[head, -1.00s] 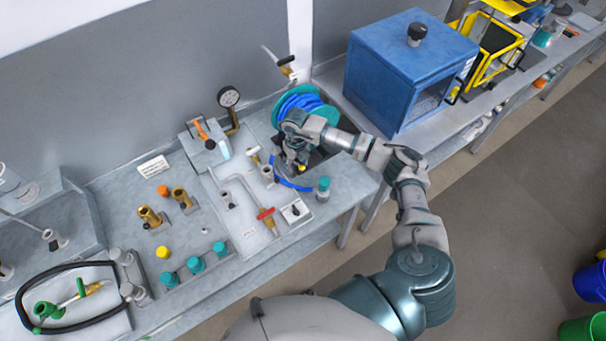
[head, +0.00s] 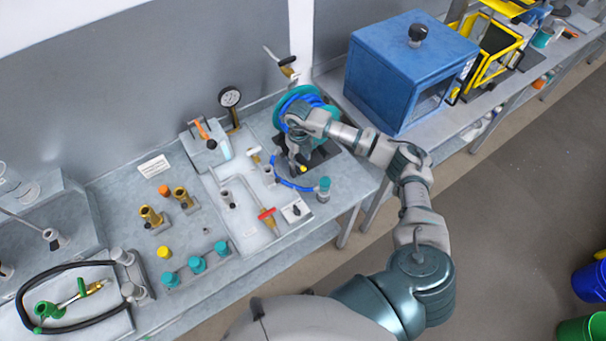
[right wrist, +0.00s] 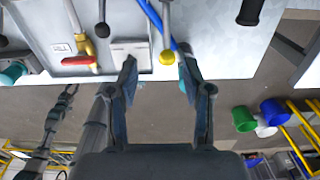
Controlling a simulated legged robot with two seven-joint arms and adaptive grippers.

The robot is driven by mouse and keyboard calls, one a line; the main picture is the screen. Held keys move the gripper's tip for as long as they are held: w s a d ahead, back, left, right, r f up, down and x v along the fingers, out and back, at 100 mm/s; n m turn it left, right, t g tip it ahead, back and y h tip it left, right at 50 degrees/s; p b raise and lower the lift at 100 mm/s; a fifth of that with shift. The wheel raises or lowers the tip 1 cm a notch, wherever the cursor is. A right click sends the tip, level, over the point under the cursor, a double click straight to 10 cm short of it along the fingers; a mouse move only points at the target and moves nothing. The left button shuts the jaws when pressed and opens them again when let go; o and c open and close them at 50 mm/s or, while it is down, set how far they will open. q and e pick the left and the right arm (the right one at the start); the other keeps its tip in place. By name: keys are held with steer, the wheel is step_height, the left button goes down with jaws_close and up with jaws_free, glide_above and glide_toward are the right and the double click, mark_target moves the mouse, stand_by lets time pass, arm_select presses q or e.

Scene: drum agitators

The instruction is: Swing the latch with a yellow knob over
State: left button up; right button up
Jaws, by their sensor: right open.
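The latch's yellow knob (head: 302,169) shows just below my right gripper (head: 296,160) at the right part of the bench. In the right wrist view the yellow knob (right wrist: 167,57) sits at the end of a straight grey rod (right wrist: 166,22). My right gripper (right wrist: 157,78) is open there, with the knob in the gap between its fingers in the picture, closer to the right finger. I see no finger closed on the knob; the depth between them is hard to tell. The latch's base is mostly hidden by my gripper in the head view. My left gripper is not in view.
A blue hose on a teal reel (head: 290,98) lies behind my right gripper. A red-handled valve (head: 267,213), a white switch plate (head: 295,210) and a teal-capped post (head: 324,189) stand close by. A blue box (head: 400,75) is on the neighbouring bench.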

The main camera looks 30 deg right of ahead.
step_height(320, 180, up, 6)
steer(key=shift+d, duration=0.15)
stand_by(0.3)
steer(key=shift+r, duration=0.1)
